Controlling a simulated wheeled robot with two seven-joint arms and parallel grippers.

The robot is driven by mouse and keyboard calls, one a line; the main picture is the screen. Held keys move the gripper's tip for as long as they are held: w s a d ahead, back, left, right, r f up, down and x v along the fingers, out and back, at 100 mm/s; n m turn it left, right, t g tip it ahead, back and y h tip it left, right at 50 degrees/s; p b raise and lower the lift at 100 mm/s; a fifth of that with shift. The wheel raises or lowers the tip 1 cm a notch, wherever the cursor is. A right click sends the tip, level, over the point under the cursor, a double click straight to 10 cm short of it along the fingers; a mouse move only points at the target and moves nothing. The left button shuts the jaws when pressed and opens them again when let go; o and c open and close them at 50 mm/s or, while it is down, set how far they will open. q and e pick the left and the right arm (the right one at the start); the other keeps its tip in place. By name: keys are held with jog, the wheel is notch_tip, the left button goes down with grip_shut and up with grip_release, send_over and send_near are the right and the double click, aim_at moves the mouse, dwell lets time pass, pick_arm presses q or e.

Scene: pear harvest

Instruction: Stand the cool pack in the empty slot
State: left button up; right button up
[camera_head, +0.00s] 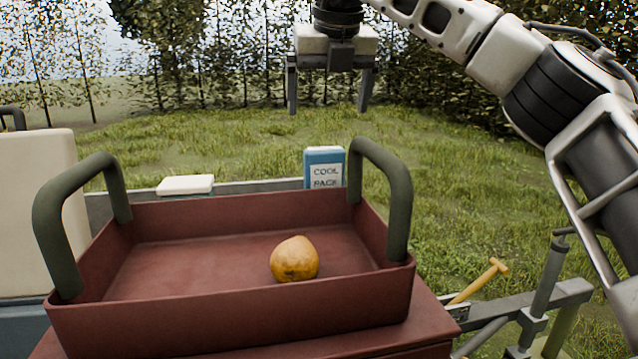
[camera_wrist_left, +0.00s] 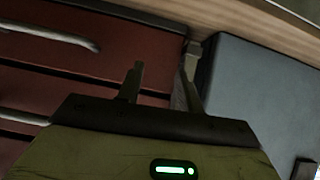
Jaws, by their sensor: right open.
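The cool pack (camera_head: 324,156) is blue with a white label reading COOL PACK. It stands upright behind the red tray, whose back wall hides its lower part. My right gripper (camera_head: 327,107) is open and empty, pointing down, above the cool pack and apart from it in the picture. My left gripper (camera_wrist_left: 162,82) shows only in the left wrist view, its fingers apart with nothing seen between them. I cannot make out the empty slot in either view.
The red tray (camera_head: 200,322) with two upright green handles fills the foreground and holds a pear (camera_head: 294,259). A white-topped object (camera_head: 185,185) is behind it. A cream box (camera_head: 40,190) stands left. A blue-grey box (camera_wrist_left: 255,100) is beside my left gripper.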

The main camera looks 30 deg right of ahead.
aim_at(325, 149)
jog(key=x, duration=0.7)
jog(key=shift+d+p+x, duration=0.2)
jog(key=shift+p+x, duration=0.85)
jog(key=shift+x, duration=1.8)
jog(key=shift+r, duration=0.2)
jog(key=c, duration=1.8)
